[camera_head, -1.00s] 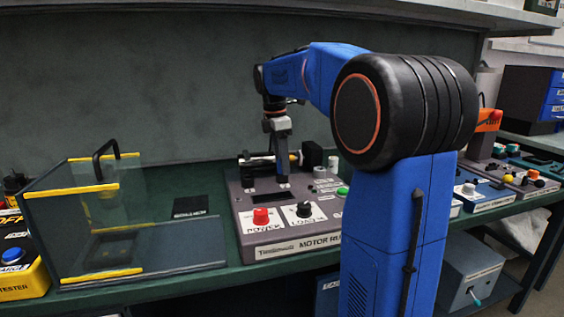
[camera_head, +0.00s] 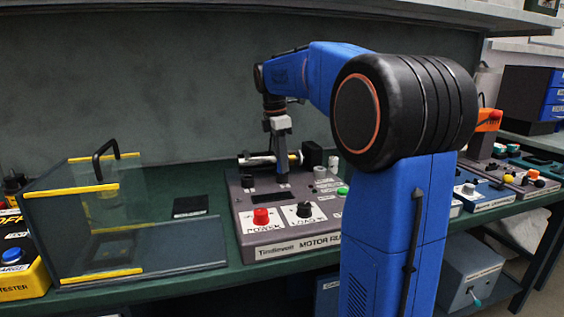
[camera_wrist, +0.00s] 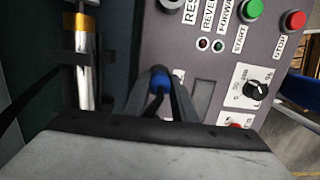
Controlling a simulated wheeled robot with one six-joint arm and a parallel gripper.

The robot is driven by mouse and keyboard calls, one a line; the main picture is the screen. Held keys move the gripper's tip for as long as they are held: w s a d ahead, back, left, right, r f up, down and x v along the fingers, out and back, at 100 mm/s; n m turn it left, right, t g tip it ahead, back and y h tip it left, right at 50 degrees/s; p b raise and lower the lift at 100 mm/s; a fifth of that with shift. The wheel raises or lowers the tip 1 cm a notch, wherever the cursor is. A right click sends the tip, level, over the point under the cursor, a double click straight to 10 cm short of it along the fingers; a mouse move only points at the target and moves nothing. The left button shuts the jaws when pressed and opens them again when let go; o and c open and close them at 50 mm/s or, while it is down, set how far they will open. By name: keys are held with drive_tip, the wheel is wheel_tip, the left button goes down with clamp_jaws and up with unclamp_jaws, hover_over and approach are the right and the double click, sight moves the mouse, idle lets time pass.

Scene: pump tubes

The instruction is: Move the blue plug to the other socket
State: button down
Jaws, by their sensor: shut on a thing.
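The blue plug (camera_wrist: 160,83) shows in the wrist view between the two fingertips. My gripper (camera_wrist: 160,75) is shut on it, above the grey face of the motor panel. The socket under the plug is hidden by the fingers, so I cannot tell whether the plug is seated. In the head view my gripper (camera_head: 283,178) points straight down over the back left part of the motor panel (camera_head: 240,222). The plug is too small to make out there. Labels RESET, REVERSE and FORWARD, partly cut off, stand near the top of the wrist view.
A metal cylinder (camera_wrist: 84,75) with a brass band lies left of my fingers. The panel carries a red knob (camera_head: 261,216), a black load dial (camera_head: 304,209) and a green button (camera_head: 343,191). A clear guard with yellow edges (camera_head: 95,190) stands left of the panel.

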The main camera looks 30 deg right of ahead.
drive_tip(key=shift+r, duration=0.6)
idle(0.4)
drive_tip(key=shift+r, duration=2)
idle(0.3)
